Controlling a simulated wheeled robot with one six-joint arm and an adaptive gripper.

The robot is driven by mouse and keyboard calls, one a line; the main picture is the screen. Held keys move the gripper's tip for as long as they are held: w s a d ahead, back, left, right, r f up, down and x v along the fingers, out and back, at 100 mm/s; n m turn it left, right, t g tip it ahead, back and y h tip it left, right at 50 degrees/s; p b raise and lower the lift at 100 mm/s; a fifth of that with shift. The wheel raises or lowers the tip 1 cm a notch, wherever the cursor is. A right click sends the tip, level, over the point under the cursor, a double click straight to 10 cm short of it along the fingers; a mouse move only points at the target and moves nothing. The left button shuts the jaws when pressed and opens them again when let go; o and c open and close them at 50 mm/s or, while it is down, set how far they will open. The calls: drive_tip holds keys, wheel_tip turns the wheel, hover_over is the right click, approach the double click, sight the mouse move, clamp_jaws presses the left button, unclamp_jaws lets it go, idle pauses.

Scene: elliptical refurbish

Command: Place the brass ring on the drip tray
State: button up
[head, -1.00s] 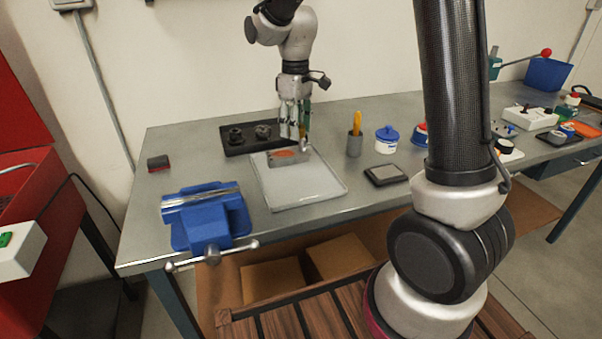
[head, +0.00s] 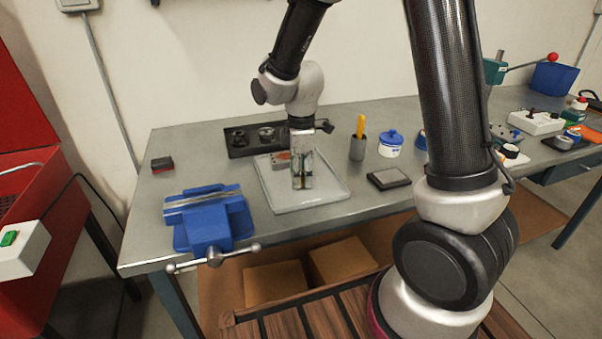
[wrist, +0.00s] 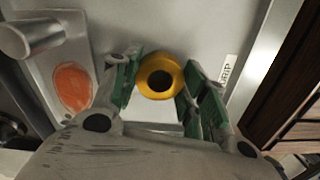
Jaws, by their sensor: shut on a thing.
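The brass ring (wrist: 159,77), a thick yellow ring with a dark hole, is between my fingertips in the wrist view. My gripper (wrist: 160,88) is shut on it with green-padded fingers on both sides. In the head view my gripper (head: 302,184) points down over the middle of the pale grey drip tray (head: 320,196); the ring is hard to make out there. The tray also fills the wrist view's background (wrist: 195,30), with a "DRIP" label at its side. Whether the ring touches the tray cannot be told.
A metal part with an orange oval (wrist: 72,85) lies at the tray's back left. A black tray (head: 238,150) with dark parts is behind it. A blue vise (head: 210,217) stands left, a dark square pad (head: 389,179) right. The tray's front area is clear.

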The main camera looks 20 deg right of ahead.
drive_tip(key=shift+f, duration=0.15)
drive_tip(key=o, duration=1.3)
drive_tip(key=shift+o, duration=0.2)
wheel_tip(320, 180, up, 12)
drive_tip(key=s+d+r+m+t, duration=0.2)
drive_tip(key=s+d+r+m, duration=0.2)
drive_tip(key=s+d+m, duration=0.3)
drive_tip(key=s+d+r+m+t, duration=0.2)
drive_tip(key=s+d+r+m, duration=0.2)
drive_tip(key=s+d+m, duration=0.4)
drive_tip(key=s, duration=0.5)
drive_tip(key=shift+r, duration=0.25)
